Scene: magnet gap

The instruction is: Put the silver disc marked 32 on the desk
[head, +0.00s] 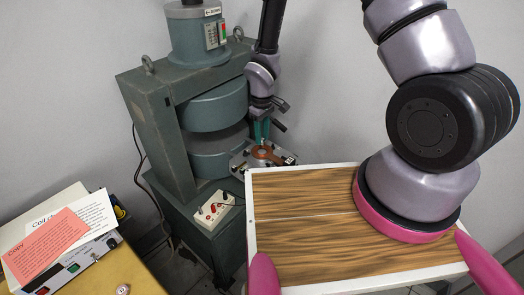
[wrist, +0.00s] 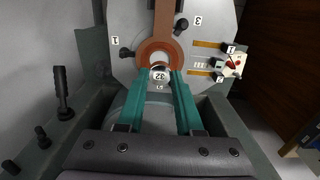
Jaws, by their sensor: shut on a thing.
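My gripper (wrist: 160,77) has teal fingers, closed on a small silver disc (wrist: 160,74) whose mark reads 32 upside down. The disc is at the near end of a copper-coloured holder (wrist: 159,48) on a grey plate (wrist: 205,20). I cannot tell whether the disc still touches the holder. In the head view my gripper (head: 262,131) is beside the grey-green magnet, just above the plate, and the disc is too small to make out. The yellow desk (head: 146,276) is at the bottom left of the head view.
The magnet (head: 158,118) has two round poles with a gap. A white box with red knobs (head: 215,209) stands in front of it. On the desk are an instrument with a red card (head: 42,245) and white paper, and a small round item (head: 123,289). The desk's front part is mostly clear.

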